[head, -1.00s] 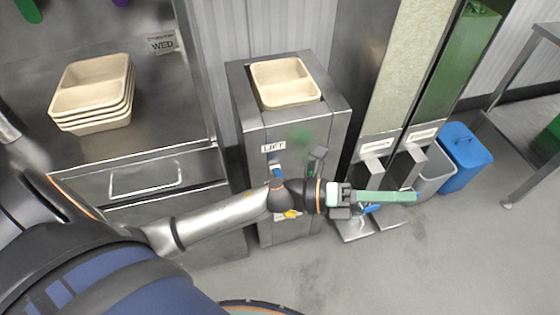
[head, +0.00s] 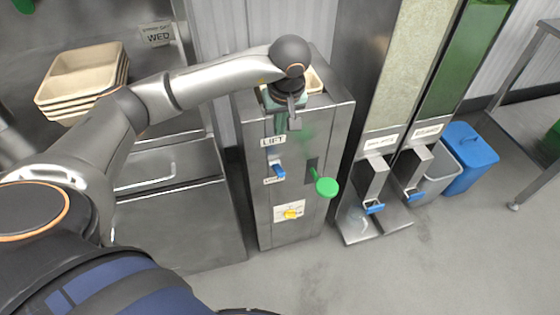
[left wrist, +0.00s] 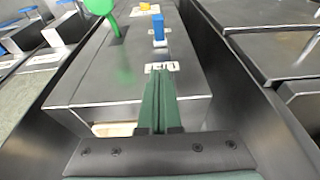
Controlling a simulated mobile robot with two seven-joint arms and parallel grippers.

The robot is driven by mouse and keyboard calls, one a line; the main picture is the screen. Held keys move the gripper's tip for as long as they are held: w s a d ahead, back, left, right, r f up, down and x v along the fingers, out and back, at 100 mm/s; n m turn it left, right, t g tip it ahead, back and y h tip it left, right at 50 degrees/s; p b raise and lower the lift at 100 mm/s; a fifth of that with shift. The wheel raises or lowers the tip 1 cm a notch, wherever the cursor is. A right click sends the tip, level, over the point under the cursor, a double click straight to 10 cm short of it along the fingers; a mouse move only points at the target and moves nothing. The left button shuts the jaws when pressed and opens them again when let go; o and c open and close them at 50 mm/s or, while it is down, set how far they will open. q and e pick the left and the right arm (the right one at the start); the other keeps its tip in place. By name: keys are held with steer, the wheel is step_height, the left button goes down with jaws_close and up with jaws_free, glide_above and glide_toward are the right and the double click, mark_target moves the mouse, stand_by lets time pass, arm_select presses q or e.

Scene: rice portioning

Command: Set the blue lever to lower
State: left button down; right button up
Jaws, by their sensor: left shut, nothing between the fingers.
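The small blue lever (head: 278,171) is on the front of the metal lift cabinet (head: 262,200), below the LIFT label (head: 273,141). It also shows in the left wrist view (left wrist: 158,27), beyond the fingertips. My left gripper (head: 279,124) is above the lever, by the cabinet's upper front edge, with its fingers pointing down. Its green fingers (left wrist: 160,100) are together and hold nothing. They end near the LIFT label and are apart from the lever. My right gripper is not in view.
A green round knob (head: 327,187) sticks out right of the lever, with a yellow knob (head: 291,214) lower down. A tray (head: 314,80) on the cabinet top is partly hidden by my arm. Dispensers with blue levers (head: 375,207) stand to the right. The floor in front is clear.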

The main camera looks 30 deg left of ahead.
arm_select(q)
glide_above(279, 168)
steer(key=x, duration=0.6)
steer(key=d+x, duration=0.1)
steer(key=x, duration=0.3)
steer(key=shift+s+d+f+b, duration=0.1)
steer(key=shift+s+b, duration=0.2)
steer(key=shift+s, duration=0.1)
steer(key=shift+s+d+f, duration=0.15)
steer(key=shift+d+f, duration=0.1)
steer(key=shift+f, duration=0.25)
steer(key=shift+s+d+f, duration=0.2)
steer(key=shift+d+f, duration=0.05)
steer(key=shift+f, duration=0.25)
steer(key=shift+s+d+f, duration=0.1)
steer(key=shift+d+f, duration=0.05)
steer(key=shift+f, duration=0.2)
steer(key=shift+s+d+f, duration=0.15)
steer(key=shift+f, duration=0.15)
